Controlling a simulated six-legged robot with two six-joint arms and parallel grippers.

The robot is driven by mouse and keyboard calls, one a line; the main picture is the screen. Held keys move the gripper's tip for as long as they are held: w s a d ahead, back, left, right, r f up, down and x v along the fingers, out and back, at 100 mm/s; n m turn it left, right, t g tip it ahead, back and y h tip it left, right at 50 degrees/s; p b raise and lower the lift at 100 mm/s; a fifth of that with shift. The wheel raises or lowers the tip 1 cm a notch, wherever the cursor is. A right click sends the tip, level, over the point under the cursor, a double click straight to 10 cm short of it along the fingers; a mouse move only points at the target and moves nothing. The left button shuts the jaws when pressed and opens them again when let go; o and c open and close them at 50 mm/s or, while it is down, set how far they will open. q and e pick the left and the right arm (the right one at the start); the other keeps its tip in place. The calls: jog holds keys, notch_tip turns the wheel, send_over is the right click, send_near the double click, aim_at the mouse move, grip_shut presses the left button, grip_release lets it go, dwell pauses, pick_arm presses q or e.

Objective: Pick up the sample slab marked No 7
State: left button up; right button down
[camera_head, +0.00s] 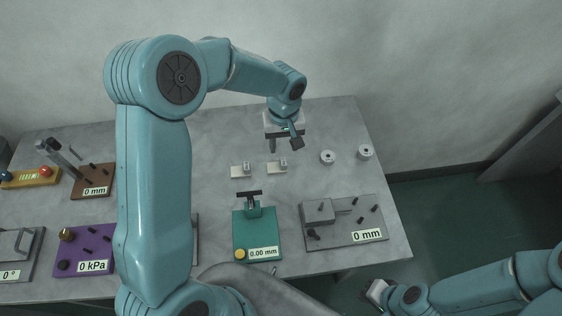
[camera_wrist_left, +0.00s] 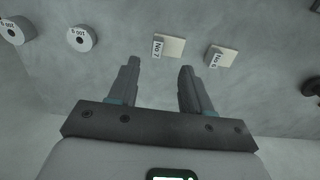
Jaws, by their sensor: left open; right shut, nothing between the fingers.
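The slab marked No 7 (camera_wrist_left: 170,47) is a small pale plate with a white upright tag. It lies on the table just beyond my left gripper's fingertips in the wrist view. In the head view this slab (camera_head: 277,168) is the right one of two similar slabs, just in front of the gripper. My left gripper (camera_head: 286,143) is open and empty above the table; its two fingers also show in the wrist view (camera_wrist_left: 160,66). My right gripper (camera_head: 376,292) is shut and empty, off the table's front edge at lower right.
The slab marked No 6 (camera_head: 240,171) lies close beside No 7. Two round white weights (camera_head: 327,157) (camera_head: 365,152) stand to the right. A green gauge (camera_head: 258,235) and a grey 0 mm fixture (camera_head: 345,219) sit nearer the front. My left arm hides part of the table.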

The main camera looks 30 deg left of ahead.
aim_at(284, 164)
pick_arm(q)
jog(key=f, duration=0.3)
jog(key=shift+w+a+f, duration=0.15)
jog(key=shift+a+f, duration=0.1)
jog(key=shift+f, duration=0.05)
jog(key=shift+d+f, duration=0.1)
jog(key=shift+f, duration=0.2)
jog(key=shift+s+d+f+p, duration=0.1)
jog(key=shift+s+d+p, duration=0.1)
jog(key=shift+p, duration=0.1)
jog(key=shift+f+p, duration=0.3)
jog(key=shift+f, duration=0.05)
jog(key=f, duration=0.2)
jog(key=w+f+p, duration=0.1)
jog(key=f, duration=0.1)
jog(key=shift+a+f, duration=0.1)
jog(key=shift+a, duration=0.1)
jog(key=shift+s+f, duration=0.1)
jog(key=shift+f, duration=0.05)
jog(key=shift+s+d, duration=0.1)
jog(key=shift+s, duration=0.05)
grip_shut()
